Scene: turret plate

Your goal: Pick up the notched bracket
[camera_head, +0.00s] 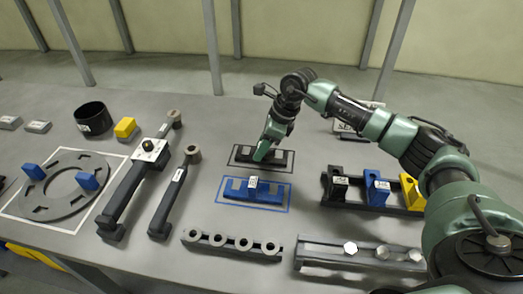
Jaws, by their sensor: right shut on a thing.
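A black notched bracket (282,160) lies inside a black outlined rectangle near the middle of the table. My right gripper (262,154) reaches down onto it from the upper right and is shut on it. The gripper hides part of the bracket, and I cannot tell whether the bracket is clear of the table. A blue notched bracket (237,189) with a white label lies just in front, inside a blue outline. My left gripper is out of view.
A ring plate (58,206) with blue blocks lies at the left, near a black cup (93,119) and a yellow block (126,128). Long tools (170,200) lie left of the brackets. A row of clamps (376,189), a holed bar (232,246) and a bolt rail (322,256) are nearer.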

